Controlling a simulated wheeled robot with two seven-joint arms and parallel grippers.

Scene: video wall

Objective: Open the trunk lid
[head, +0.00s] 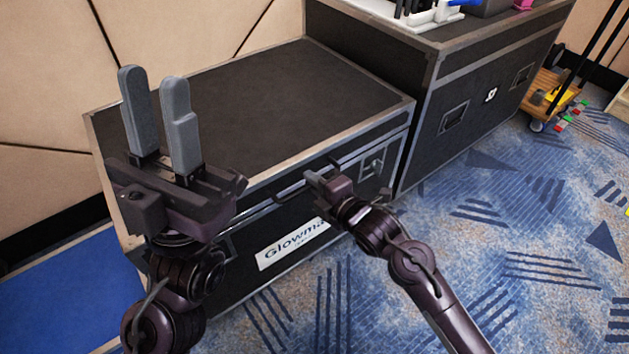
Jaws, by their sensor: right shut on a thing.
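The trunk is a black flight case with grey metal edges and a white "Glowma…" label (290,243) on its front. Its lid (270,95) is flat on top and looks down on the body. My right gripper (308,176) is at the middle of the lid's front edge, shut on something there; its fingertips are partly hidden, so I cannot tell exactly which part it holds. My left gripper (158,115) points up in front of the trunk's left end, with its two grey fingers apart and nothing between them. It hides part of the trunk's left front.
A taller black case (470,85) stands against the trunk's right side, with items on top. A wooden trolley (550,95) is at the far right. A padded beige wall (190,40) is behind the trunk. The patterned blue carpet (530,230) is clear at right.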

